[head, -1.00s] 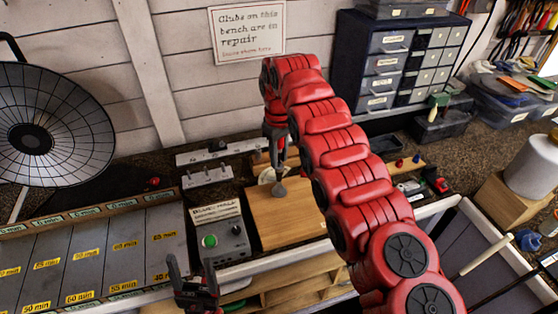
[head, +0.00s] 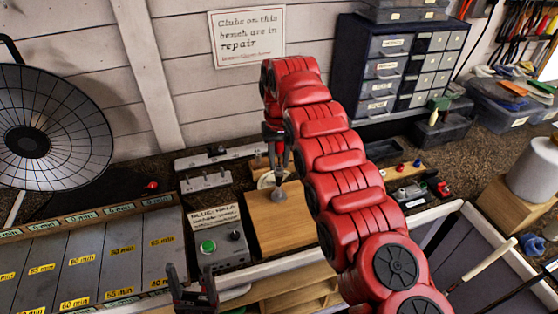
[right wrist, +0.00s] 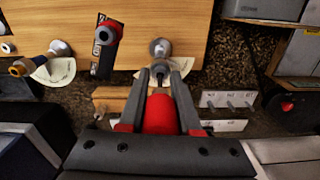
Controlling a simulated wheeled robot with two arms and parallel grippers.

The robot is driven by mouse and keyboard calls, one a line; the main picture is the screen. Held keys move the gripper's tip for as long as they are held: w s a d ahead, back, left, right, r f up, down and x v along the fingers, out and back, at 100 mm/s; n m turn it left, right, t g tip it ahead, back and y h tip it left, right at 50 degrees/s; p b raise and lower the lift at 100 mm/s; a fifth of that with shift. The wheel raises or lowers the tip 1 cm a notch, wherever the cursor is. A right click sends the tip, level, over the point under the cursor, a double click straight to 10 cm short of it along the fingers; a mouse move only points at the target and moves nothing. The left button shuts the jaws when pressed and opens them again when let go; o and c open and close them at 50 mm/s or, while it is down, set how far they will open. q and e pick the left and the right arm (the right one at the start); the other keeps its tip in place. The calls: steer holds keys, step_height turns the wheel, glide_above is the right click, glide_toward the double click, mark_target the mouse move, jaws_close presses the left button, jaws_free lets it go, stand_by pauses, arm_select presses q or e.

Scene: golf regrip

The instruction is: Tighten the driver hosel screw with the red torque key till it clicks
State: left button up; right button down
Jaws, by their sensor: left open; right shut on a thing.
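My right gripper (head: 275,148) is over the wooden board on the bench, pointing down. In the right wrist view its fingers (right wrist: 161,82) are shut on the red torque key (right wrist: 160,116). The key's tip points towards a grey metal club head and hosel (right wrist: 160,48) on the board. I cannot tell whether the key tip is seated in the screw. The grey hosel piece also shows below the gripper in the head view (head: 279,192). My left gripper (head: 193,288) is open and empty at the bench's front edge.
A grey box with a green button (head: 220,238) stands left of the wooden board (head: 290,222). Labelled grey lanes (head: 100,255) lie further left. In the right wrist view another metal club piece (right wrist: 57,48) and a black-and-red item (right wrist: 107,38) are near the hosel.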

steer(key=m, duration=0.5)
steer(key=shift+m, duration=0.4)
steer(key=c, duration=0.8)
jaws_free()
steer(key=shift+o, duration=0.2)
